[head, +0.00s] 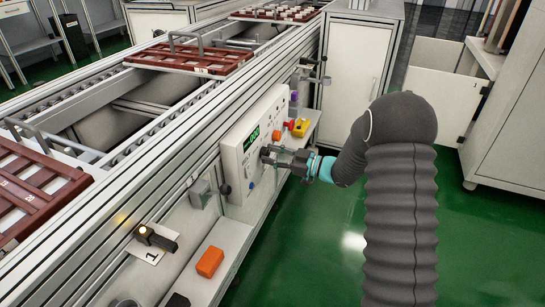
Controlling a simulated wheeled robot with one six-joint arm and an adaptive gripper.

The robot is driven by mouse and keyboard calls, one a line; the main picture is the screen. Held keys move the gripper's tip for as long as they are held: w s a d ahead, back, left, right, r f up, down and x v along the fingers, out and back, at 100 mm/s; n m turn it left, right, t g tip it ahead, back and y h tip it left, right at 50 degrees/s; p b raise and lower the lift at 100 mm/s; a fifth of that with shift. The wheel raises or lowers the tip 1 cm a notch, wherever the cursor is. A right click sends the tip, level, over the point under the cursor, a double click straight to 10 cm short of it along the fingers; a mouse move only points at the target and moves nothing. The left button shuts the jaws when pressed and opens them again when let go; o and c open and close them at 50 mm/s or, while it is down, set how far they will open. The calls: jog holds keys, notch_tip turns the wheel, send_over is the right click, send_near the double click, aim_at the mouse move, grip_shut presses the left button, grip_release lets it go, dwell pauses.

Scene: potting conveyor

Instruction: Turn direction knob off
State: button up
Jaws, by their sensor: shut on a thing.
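The white control panel (252,140) stands on the side of the conveyor, with a lit green display (254,135) near its top. My gripper (268,155) reaches in from the right and its fingertips are at the panel's face, shut on the direction knob. The fingers cover most of the knob, so its pointer and setting cannot be read. A red-and-yellow emergency stop button (299,127) and a small red button (276,135) sit to the right of the display.
The conveyor (200,105) runs diagonally and carries red-brown trays (190,58). An orange block (210,262) lies on the lower ledge, near a black lever or sensor (155,238) beside a card marked 1. A white cabinet (352,60) stands behind. Green floor is free at the right.

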jog(key=n+b, duration=0.2)
jog(key=b, duration=0.1)
jog(key=n+b, duration=0.2)
jog(key=b, duration=0.1)
jog(key=shift+f+b, duration=0.3)
jog(key=shift+b, duration=0.1)
jog(key=n+b, duration=0.2)
jog(key=b, duration=0.1)
jog(key=n+b, duration=0.2)
jog(key=shift+r, duration=0.25)
jog(key=shift+r+n, duration=0.1)
jog(key=shift+n, duration=0.2)
jog(key=o, duration=1.1)
jog(key=shift+o, duration=0.2)
jog(key=v, duration=1.2)
